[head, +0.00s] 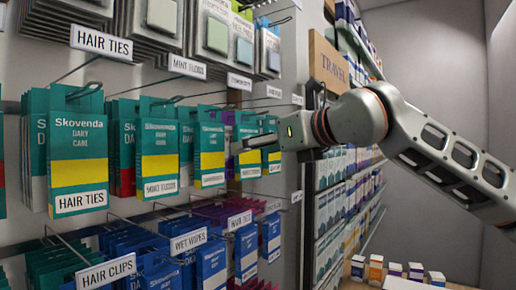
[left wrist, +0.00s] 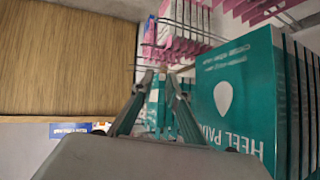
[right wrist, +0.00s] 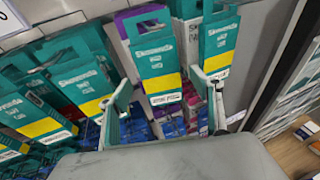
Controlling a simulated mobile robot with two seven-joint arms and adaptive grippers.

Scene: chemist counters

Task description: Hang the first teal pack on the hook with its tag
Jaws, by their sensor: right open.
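Teal packs with yellow bands hang in a row on wall hooks, among them a front pack labelled Hair Ties (head: 78,150) and others farther along. My right gripper (head: 250,143) reaches the far end of this row from the right. In the right wrist view its open fingers (right wrist: 163,90) stand on either side of a teal pack (right wrist: 157,65), which hangs upright; I cannot tell whether they touch it. My left gripper (left wrist: 160,76) shows only in the left wrist view, beside a large teal Heel Pads pack (left wrist: 238,100). Its fingertips are close together; whether they hold something is unclear.
Blue packs (head: 190,255) hang below the teal row and grey packs (head: 215,35) above. Hooks and label holders stick out from the wall. A shelf of boxes (head: 335,185) stands past the wall's edge. Small boxes (head: 395,270) stand on a surface at lower right.

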